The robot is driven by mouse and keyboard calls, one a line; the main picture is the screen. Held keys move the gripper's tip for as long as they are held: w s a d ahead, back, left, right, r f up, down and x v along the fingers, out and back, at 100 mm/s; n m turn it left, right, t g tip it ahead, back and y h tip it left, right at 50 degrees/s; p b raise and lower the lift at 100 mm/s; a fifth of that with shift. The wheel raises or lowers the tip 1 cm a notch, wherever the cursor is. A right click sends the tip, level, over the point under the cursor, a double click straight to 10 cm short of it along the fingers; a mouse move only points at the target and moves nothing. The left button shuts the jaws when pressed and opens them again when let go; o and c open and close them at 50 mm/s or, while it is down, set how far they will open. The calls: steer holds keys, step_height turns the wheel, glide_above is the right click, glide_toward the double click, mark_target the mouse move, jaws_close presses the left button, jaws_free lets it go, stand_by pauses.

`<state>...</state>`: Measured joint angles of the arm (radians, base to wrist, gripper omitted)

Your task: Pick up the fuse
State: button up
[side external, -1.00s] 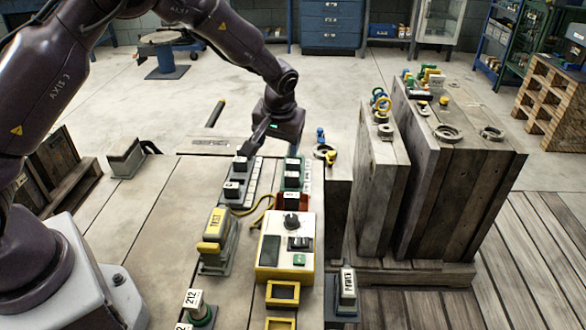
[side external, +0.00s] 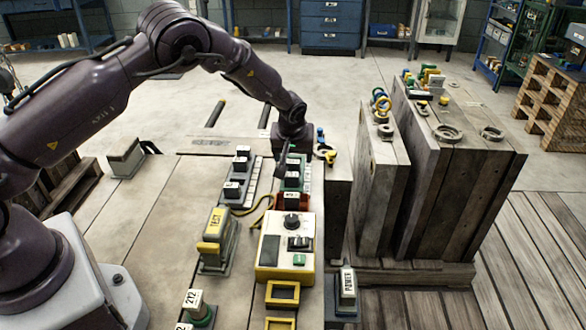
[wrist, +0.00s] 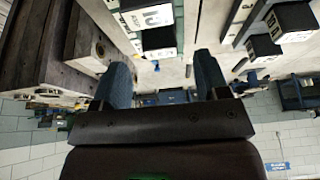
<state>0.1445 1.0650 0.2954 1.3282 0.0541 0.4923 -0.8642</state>
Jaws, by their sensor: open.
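The fuses are black blocks with white labels. Several stand in the side external view: fuses on the grey strip (side external: 252,190), such as one fuse (side external: 231,190), and fuses on the green strip (side external: 305,176), such as another fuse (side external: 292,181). A fuse (side external: 291,200) also sits in a red holder. My gripper (side external: 283,168) is at the green strip, close to its fuses; whether it touches one is unclear. In the wrist view my gripper (wrist: 163,75) is open, with nothing visible held between its fingers. A labelled fuse (wrist: 148,18) shows just beyond them, and another fuse (wrist: 290,20) is at upper right.
A yellow-and-white control box (side external: 286,255) stands in front of the strips. A yellow-labelled TEST unit (side external: 215,240) is left of it. Tall wooden blocks (side external: 450,170) stand at the right of the bench. The bench top (side external: 150,230) is mostly bare at left.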

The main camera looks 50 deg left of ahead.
mark_target(293, 161)
steer(key=x, duration=0.3)
steer(key=shift+a+f, duration=0.1)
steer(key=shift+f, duration=0.25)
steer(key=c, duration=1)
steer(key=shift+r, duration=0.15)
